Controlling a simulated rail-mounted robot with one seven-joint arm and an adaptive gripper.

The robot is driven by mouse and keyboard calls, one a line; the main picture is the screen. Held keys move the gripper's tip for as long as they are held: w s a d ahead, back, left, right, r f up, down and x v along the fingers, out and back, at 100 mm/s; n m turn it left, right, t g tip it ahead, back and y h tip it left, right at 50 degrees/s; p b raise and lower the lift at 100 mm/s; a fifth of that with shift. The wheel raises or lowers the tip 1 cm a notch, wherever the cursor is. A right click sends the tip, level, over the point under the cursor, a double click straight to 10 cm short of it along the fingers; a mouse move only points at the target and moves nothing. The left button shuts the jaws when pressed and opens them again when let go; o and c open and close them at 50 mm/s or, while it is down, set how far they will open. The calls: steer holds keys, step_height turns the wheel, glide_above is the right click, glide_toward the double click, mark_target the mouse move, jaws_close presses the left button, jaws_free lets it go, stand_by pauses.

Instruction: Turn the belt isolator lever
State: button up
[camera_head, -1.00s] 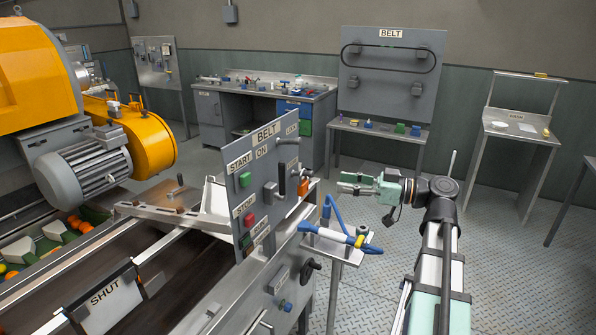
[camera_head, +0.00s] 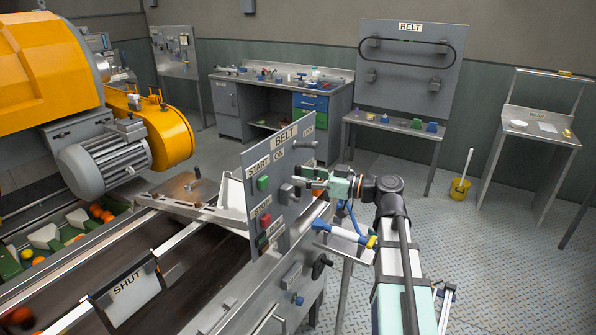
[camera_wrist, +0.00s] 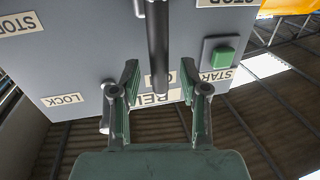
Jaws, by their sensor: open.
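The belt control panel (camera_head: 262,180) stands upright beside the conveyor, with START, ON and LOCK labels. The isolator lever (camera_wrist: 157,45) is a dark bar standing out from the panel in the wrist view. My gripper (camera_head: 299,180) is at the panel's face, pointing left. In the wrist view, my gripper (camera_wrist: 159,70) has its two green-padded fingers spread, one on each side of the lever in the picture. Neither finger visibly touches it. How deep the lever sits between them is unclear. In the head view, my gripper partly hides the lever's mount (camera_head: 290,193).
A green START button (camera_head: 263,183) and a red button (camera_head: 265,220) sit left of my gripper on the panel. A grey handle (camera_wrist: 107,106) is close to one finger. A small stand with a blue-and-yellow tool (camera_head: 345,234) is below my arm. Open floor lies right.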

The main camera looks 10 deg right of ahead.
steer(key=shift+x, duration=0.95)
jaws_close()
